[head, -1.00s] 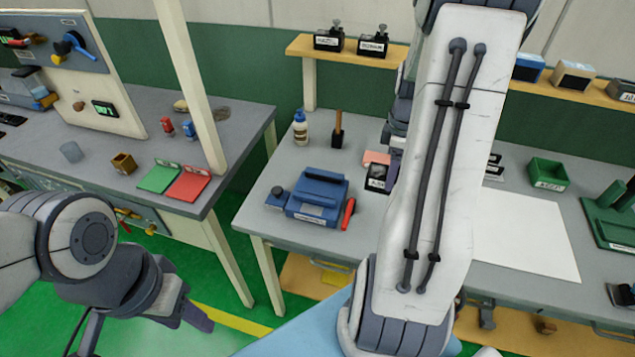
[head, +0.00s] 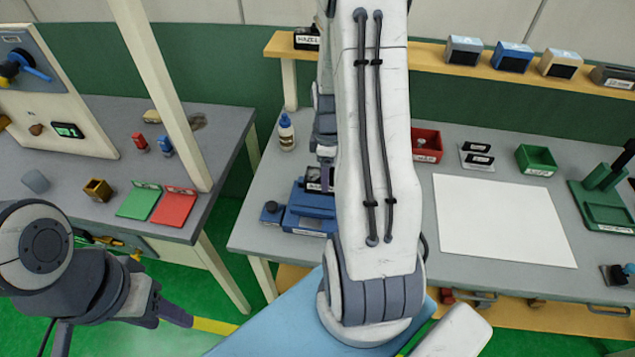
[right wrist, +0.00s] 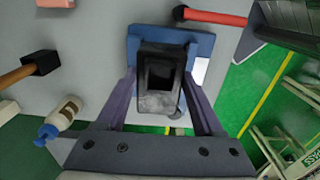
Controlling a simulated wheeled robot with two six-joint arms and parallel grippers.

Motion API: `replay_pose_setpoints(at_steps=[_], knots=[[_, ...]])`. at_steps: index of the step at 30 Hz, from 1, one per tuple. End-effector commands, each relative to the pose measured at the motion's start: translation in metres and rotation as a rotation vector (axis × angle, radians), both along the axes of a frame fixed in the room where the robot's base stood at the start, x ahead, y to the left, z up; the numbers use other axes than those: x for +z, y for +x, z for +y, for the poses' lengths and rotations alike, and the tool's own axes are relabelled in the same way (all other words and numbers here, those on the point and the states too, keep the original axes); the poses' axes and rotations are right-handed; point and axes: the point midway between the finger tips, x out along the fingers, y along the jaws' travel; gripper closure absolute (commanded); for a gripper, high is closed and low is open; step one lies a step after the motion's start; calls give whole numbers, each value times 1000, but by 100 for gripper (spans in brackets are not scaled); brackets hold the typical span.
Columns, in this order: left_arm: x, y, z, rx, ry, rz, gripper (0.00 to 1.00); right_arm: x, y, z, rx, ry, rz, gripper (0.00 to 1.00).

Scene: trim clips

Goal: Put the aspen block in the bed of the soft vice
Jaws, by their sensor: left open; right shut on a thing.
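The soft vice (head: 309,212) is the blue device near the left end of the right-hand bench, partly hidden by my right arm. Its blue top shows in the right wrist view (right wrist: 203,45), with a red handle (right wrist: 215,17) beside it. My right gripper (right wrist: 163,100) is shut on a dark block (right wrist: 160,98), apparently the aspen block, above the vice in that view. Its label is not readable, and I cannot tell whether it touches the vice. In the head view my right gripper (head: 325,177) is mostly hidden. My left gripper (head: 178,316) is open and empty, low at the left.
A glue bottle (head: 286,132) stands behind the vice; a wooden-handled tool (right wrist: 35,66) shows in the right wrist view. A red bin (head: 427,146), green bin (head: 536,160) and white sheet (head: 503,220) lie to the right. A post (head: 160,95) rises from the left bench.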

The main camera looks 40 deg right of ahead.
Motion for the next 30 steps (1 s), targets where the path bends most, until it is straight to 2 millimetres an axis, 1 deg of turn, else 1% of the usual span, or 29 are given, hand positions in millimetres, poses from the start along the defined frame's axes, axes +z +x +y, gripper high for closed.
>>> replay_pose_setpoints(at_steps=[1,3,6,8,12,16,19,25,29,30], knots=[[5,0,0,-1,0,0,50,-3,4,7,5,2,3,95],[6,0,0,-1,0,0,50,-8,9,13,3,1,2,95],[7,0,0,-2,0,0,50,-12,12,17,2,0,0,95],[9,0,0,-2,0,0,50,-17,12,19,1,2,3,95],[17,0,0,-3,0,0,50,-35,11,19,1,3,5,95],[20,0,0,-4,0,0,50,-49,13,19,2,1,2,95],[20,0,0,-4,0,0,50,-52,13,18,2,-1,-1,95],[20,0,0,-4,0,0,50,-53,13,18,3,-1,-2,95],[16,0,0,-4,0,0,50,-57,13,19,3,-1,-1,95],[17,0,0,-3,0,0,50,-56,13,19,3,-1,-1,23]])
